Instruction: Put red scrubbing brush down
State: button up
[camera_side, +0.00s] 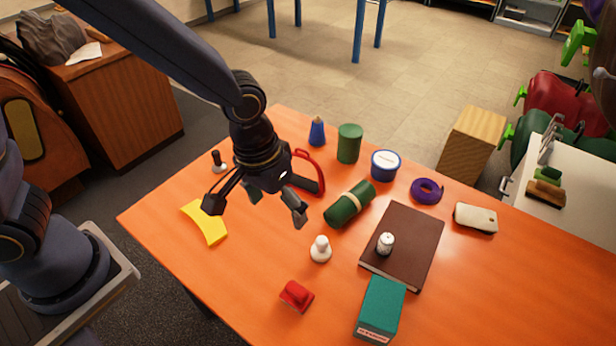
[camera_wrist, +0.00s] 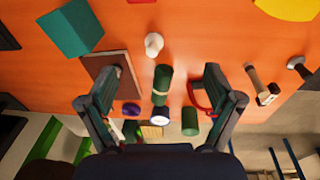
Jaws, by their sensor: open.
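The red scrubbing brush (camera_side: 297,297) rests on the orange table near its front edge in the side view, with its raised grip upward. In the wrist view only a red sliver (camera_wrist: 141,1) shows at the top edge, probably the brush. My gripper (camera_side: 255,208) is open and empty above the left half of the table, up and to the left of the brush in the side view. In the wrist view its spread fingers (camera_wrist: 158,72) have nothing held between them. The brush is apart from the gripper.
Near the brush stand a white knobbed piece (camera_side: 320,249) and a teal box (camera_side: 382,308). A green roll (camera_side: 349,204) and red-handled tool (camera_side: 316,165) lie behind. Bare table (camera_side: 245,285) surrounds the brush's left.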

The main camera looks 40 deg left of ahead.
jog(key=s+a+r+t, duration=0.2)
jog(key=s+a+r, duration=0.2)
jog(key=a+r, duration=0.4)
jog(key=s+a+r+t, duration=0.2)
jog(key=s+a+r, duration=0.3)
jog(key=a+r, duration=0.3)
jog(key=shift+a+t+y, duration=0.3)
jog(key=shift+a+y, duration=0.1)
jog(key=shift+a, duration=0.75)
